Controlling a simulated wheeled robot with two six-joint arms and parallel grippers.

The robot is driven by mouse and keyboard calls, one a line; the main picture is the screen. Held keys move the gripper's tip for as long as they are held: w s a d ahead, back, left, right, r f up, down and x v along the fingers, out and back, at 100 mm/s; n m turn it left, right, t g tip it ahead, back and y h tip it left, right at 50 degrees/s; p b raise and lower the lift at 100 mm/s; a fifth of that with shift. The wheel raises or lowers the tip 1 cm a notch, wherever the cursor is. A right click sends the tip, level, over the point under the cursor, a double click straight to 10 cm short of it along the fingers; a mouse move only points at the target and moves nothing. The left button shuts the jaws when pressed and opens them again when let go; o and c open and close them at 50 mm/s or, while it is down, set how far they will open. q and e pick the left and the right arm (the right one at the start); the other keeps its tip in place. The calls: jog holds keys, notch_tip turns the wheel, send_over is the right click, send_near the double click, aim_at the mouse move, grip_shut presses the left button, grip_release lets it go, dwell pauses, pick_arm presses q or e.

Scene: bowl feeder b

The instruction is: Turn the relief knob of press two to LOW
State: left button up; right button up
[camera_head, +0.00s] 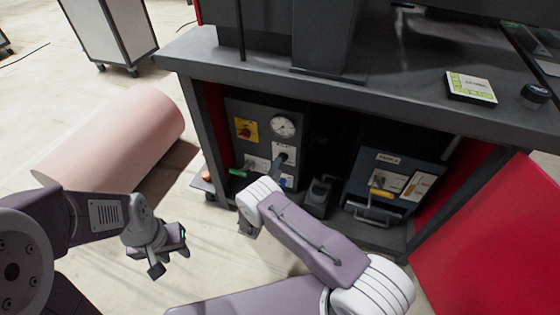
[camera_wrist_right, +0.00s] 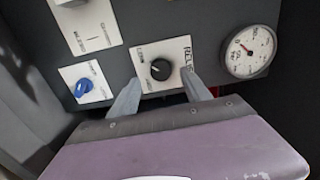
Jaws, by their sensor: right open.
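The relief knob (camera_wrist_right: 160,69) is a round black knob on a white label plate (camera_wrist_right: 175,48) in the right wrist view. A pale mark on it points toward the picture's left; the small print beside it is too blurred to read surely. My right gripper (camera_wrist_right: 161,78) is open, one finger on either side of the knob's front, and appears not to touch it. In the head view, my right arm reaches to the grey panel (camera_head: 262,118) under the table, its wrist hiding part of it. My left gripper (camera_head: 176,251) is open and empty above the floor.
A pressure gauge (camera_wrist_right: 248,51) and a blue knob (camera_wrist_right: 83,87) flank the relief knob. A blue-grey panel (camera_head: 408,160) stands to the right under the dark table (camera_head: 210,55). A pink roll (camera_head: 115,135) lies on the floor at left.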

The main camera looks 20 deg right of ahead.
pick_arm(q)
notch_tip(320, 180, up, 2)
jog(key=shift+r+p, duration=0.2)
jog(key=shift+p, duration=0.45)
pick_arm(e)
jog(key=v, duration=0.5)
jog(key=shift+s, duration=0.1)
